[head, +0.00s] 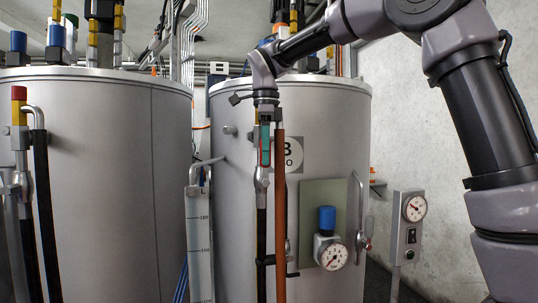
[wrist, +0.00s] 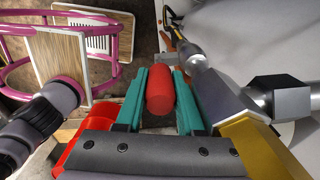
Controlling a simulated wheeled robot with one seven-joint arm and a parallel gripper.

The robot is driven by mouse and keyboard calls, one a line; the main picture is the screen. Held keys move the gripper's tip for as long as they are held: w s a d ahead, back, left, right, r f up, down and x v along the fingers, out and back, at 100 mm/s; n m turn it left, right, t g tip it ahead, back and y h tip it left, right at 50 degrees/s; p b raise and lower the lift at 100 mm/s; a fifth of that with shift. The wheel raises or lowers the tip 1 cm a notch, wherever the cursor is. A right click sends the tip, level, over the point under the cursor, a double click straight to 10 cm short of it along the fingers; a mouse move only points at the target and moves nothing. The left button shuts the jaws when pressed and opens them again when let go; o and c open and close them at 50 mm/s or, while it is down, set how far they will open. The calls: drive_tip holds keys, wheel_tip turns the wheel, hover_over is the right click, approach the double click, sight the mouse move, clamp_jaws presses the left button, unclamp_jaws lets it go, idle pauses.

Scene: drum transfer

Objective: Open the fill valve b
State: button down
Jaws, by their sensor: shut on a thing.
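Drum B (head: 330,110) is a large grey tank with a "B" label, right of centre in the head view. Fill valve b (head: 257,117) is at its front left, with some yellow showing and a hose below. In the wrist view, the yellow valve part (wrist: 255,145) is at lower right beside a steel pipe. My gripper (head: 265,146) hangs down in front of the drum. Its teal fingers (wrist: 160,78) are shut on the red valve handle (wrist: 159,92), one on each side. The handle is mostly hidden by the fingers in the head view.
A second grey drum (head: 110,170) with a red and yellow valve (head: 19,106) stands at left. A level gauge (head: 199,240) stands between the drums. A blue-capped dial (head: 330,245) and a gauge box (head: 407,225) are at right. A magenta frame (wrist: 112,45) shows in the wrist view.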

drive_tip(key=shift+a, duration=0.1)
idle(0.4)
drive_tip(key=c, duration=0.5)
unclamp_jaws()
wheel_tip(320, 180, up, 11)
drive_tip(key=shift+a+f, duration=0.1)
drive_tip(key=shift+f, duration=0.05)
